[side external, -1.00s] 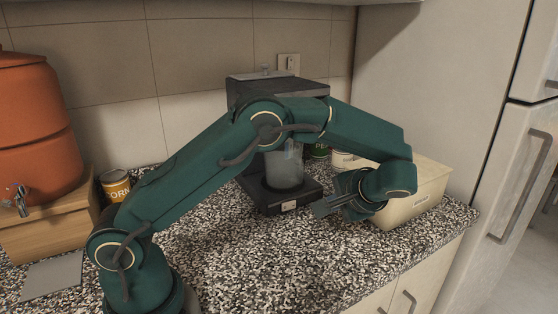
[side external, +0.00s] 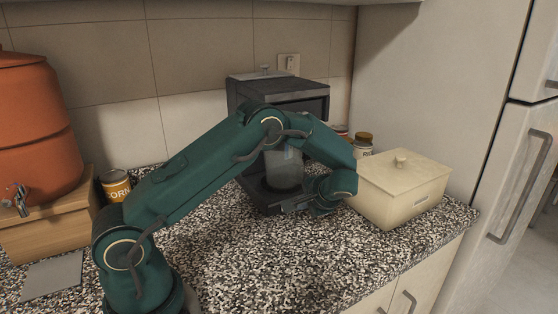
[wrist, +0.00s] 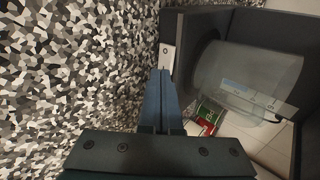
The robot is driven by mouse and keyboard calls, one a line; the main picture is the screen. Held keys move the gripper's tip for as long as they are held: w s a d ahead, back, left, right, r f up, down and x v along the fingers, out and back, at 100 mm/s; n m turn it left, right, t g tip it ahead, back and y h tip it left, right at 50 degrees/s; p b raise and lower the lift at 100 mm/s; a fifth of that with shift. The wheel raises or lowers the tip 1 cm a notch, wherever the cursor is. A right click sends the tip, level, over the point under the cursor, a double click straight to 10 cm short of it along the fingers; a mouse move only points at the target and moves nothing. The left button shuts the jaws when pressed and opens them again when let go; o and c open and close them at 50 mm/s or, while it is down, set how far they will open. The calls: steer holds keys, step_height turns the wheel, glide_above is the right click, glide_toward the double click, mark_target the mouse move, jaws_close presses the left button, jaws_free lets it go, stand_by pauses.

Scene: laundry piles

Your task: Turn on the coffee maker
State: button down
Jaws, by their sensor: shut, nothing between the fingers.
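The black coffee maker (side external: 303,92) stands against the tiled wall, partly hidden behind my arm. Its clear carafe (side external: 281,172) sits on the base plate; it also shows in the wrist view (wrist: 245,78). A small pale switch plate (wrist: 167,57) with a dark mark is on the front edge of the coffee maker's base in the wrist view. My gripper (side external: 288,207) is low at the front edge of that base. In the wrist view my gripper's fingers (wrist: 161,75) are together and empty, their tips close to the switch plate. I cannot tell whether they touch it.
A cream bread box (side external: 405,190) stands right of my gripper, with jars (side external: 363,143) behind it. A corn can (side external: 116,186) and an orange dispenser (side external: 38,125) on a wooden stand are at the left. The speckled counter (side external: 300,260) in front is clear.

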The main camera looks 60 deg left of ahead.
steer(key=shift+a, duration=0.25)
steer(key=shift+w+a, duration=0.1)
steer(key=shift+a, duration=0.05)
stand_by(0.4)
steer(key=shift+s+d, duration=0.25)
steer(key=shift+s, duration=0.5)
steer(key=shift+d, duration=0.1)
